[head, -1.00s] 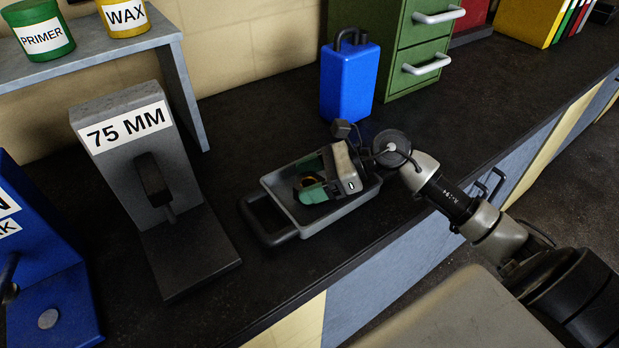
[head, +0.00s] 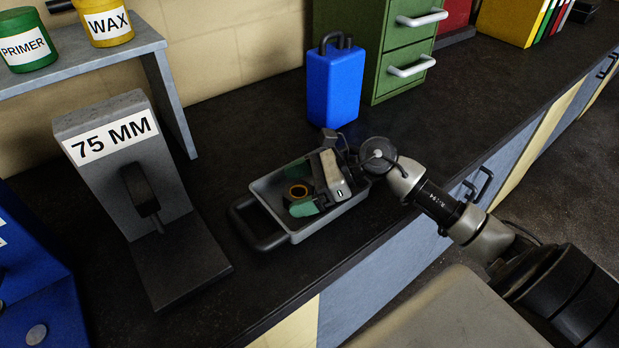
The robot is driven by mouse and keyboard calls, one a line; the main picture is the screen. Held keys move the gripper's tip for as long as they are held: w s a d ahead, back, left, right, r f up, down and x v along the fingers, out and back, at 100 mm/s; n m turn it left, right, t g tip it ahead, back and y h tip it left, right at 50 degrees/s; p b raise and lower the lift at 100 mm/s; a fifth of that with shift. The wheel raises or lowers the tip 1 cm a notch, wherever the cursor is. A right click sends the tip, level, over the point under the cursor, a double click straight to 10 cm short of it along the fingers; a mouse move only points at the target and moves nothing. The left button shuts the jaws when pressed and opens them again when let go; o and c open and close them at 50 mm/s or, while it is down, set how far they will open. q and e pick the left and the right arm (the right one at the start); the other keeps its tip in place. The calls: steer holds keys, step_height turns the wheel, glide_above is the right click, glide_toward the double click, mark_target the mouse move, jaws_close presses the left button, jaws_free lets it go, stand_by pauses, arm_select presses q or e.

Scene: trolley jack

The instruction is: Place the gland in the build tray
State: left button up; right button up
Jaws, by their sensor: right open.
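The gland, a small brownish-gold ring (head: 298,191), lies inside the grey build tray (head: 332,213), towards its left end. The tray rests on the dark bench top and has a black loop handle on its left. My right gripper (head: 299,188) reaches into the tray from the right with green-tipped fingers. It is open, with one fingertip on the near side of the gland and the other towards the tray's far wall. The gripper's body hides the tray's right part. My left gripper is not in view.
A grey stand marked 75 MM (head: 147,165) is left of the tray. A blue can-like block (head: 334,88) and green drawers (head: 385,45) stand behind it. A shelf with PRIMER (head: 27,40) and WAX pots is back left. The bench's front edge runs close by the tray.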

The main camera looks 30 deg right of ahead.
steer(key=shift+s+d+r, duration=0.1)
steer(key=shift+d, duration=0.2)
steer(key=b+v, duration=0.4)
steer(key=v, duration=0.6)
steer(key=shift+s+d+r, duration=0.1)
steer(key=shift+s+r, duration=0.05)
steer(key=shift+r, duration=0.05)
steer(key=shift+s+d+r, duration=0.2)
steer(key=shift+d+r, duration=0.1)
steer(key=shift+d, duration=0.15)
